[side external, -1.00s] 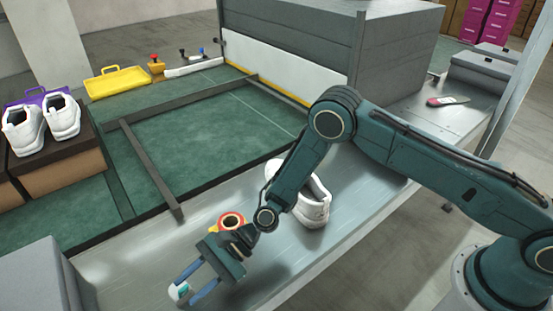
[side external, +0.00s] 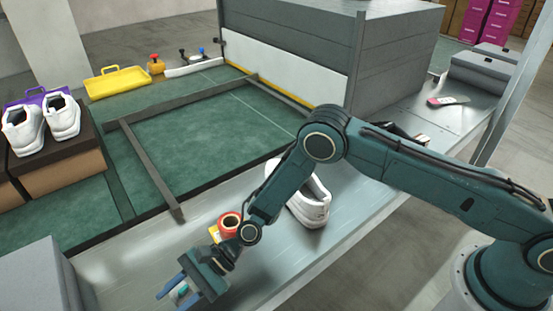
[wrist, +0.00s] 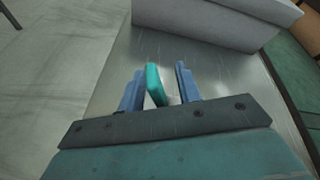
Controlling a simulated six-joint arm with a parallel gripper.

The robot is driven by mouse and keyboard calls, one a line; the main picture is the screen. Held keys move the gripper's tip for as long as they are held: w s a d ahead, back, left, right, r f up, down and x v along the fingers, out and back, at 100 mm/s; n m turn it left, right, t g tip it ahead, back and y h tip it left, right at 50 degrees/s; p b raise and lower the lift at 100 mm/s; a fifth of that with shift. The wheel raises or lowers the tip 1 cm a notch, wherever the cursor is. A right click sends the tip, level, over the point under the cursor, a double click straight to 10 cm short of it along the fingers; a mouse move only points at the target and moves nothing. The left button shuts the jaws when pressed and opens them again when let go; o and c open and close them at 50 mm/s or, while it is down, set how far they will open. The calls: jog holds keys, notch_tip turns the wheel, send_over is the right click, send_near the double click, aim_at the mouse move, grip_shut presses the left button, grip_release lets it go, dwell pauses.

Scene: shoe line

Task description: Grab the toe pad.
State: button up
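A small teal pad, which looks to be the toe pad (wrist: 156,86), stands on edge between my gripper's blue fingers in the wrist view. A bit of it shows as a teal-and-white piece (side external: 182,291) at the near end of the metal bench in the side view. My gripper (wrist: 158,84) is open around it. A clear gap shows between the pad and the right finger; the left finger is close to the pad, and I cannot tell whether they touch.
A grey box (wrist: 205,22) lies just beyond the fingers. A red and yellow item (side external: 228,226) and a white shoe (side external: 308,205) are on the metal bench (side external: 130,250), partly behind my arm. A pink and white piece (side external: 447,100) lies at the far right.

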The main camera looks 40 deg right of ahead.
grip_shut()
jog(key=shift+r, duration=0.15)
notch_tip(320, 180, up, 20)
dwell(0.8)
dwell(0.5)
